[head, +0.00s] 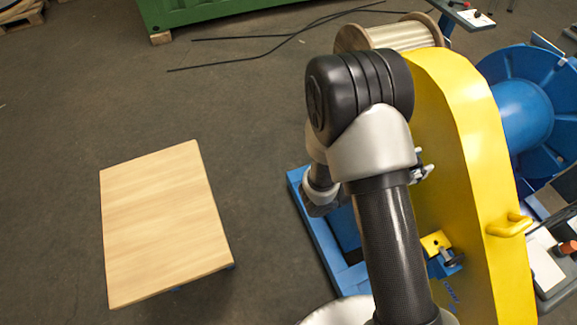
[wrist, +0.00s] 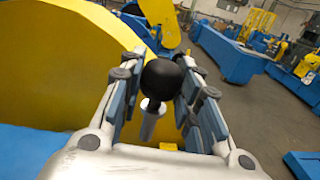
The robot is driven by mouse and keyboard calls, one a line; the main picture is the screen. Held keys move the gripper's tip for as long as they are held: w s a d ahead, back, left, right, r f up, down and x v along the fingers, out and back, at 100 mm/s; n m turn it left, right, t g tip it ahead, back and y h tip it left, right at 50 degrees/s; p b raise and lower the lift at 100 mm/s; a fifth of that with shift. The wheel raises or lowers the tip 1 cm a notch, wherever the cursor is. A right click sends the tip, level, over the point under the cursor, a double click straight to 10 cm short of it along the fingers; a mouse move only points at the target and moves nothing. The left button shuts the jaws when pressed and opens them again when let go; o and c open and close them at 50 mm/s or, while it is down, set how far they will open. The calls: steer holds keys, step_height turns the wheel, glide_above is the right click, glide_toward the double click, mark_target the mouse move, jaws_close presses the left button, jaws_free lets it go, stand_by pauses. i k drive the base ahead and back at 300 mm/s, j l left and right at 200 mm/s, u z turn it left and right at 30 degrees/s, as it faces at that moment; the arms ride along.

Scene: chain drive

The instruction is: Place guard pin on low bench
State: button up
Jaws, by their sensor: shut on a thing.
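The guard pin (wrist: 162,82) has a round black knob and a short metal shank (wrist: 152,120). My gripper (wrist: 161,70) is shut on it, with the knob between the fingers in the wrist view. I cannot tell whether the shank's end is clear of the yellow part behind it. In the head view the arm hides most of my gripper, beside the yellow guard (head: 462,130), and the pin cannot be made out there. The low bench (head: 160,225) has a bare light wooden top and stands to the left, well apart from my gripper.
A blue base frame (head: 318,245) lies under the guard. A yellow bracket (head: 436,243) and the guard's yellow handle (head: 510,226) stick out nearby. A cable reel (head: 400,36) and a blue drum (head: 525,110) stand behind. The floor between bench and frame is clear.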

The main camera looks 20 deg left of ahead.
mark_target(160, 224)
steer(key=j+u, duration=0.15)
steer(key=u, duration=0.3)
steer(key=j+u, duration=0.1)
steer(key=u, duration=0.4)
steer(key=j+u, duration=0.15)
steer(key=u, duration=0.3)
steer(key=i+j+u, duration=0.1)
steer(key=u, duration=0.4)
steer(key=i+j+u, duration=0.1)
steer(key=i+j, duration=0.35)
steer(key=j, duration=0.05)
